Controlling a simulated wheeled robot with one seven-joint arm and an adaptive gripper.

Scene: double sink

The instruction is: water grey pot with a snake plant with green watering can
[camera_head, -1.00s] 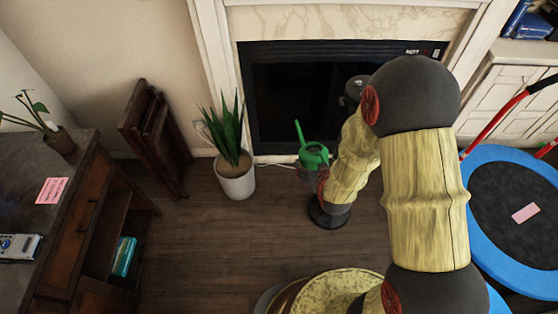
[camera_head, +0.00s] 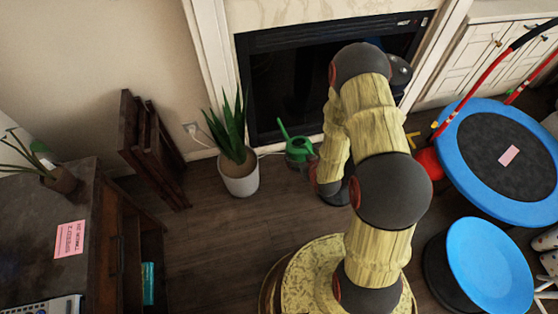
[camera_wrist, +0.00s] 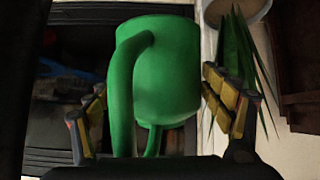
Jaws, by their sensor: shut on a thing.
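The green watering can (camera_head: 298,150) is held in front of the dark fireplace, with its spout pointing up and to the left in the head view. In the wrist view the can (camera_wrist: 165,70) fills the middle, between the two fingers of my gripper (camera_wrist: 165,112). My gripper (camera_head: 316,160) is shut on the can, mostly hidden behind my arm in the head view. The grey pot (camera_head: 240,175) with the upright snake plant (camera_head: 229,128) stands on the floor left of the can, with a gap between them. The plant also shows at the wrist view's upper right (camera_wrist: 240,55).
A fireplace (camera_head: 285,85) is behind the can. Folded dark wooden furniture (camera_head: 150,150) leans left of the pot. A dark desk (camera_head: 40,220) stands at the left. A blue-rimmed trampoline (camera_head: 447,150) and blue stool (camera_head: 488,265) are at right. Floor before the pot is clear.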

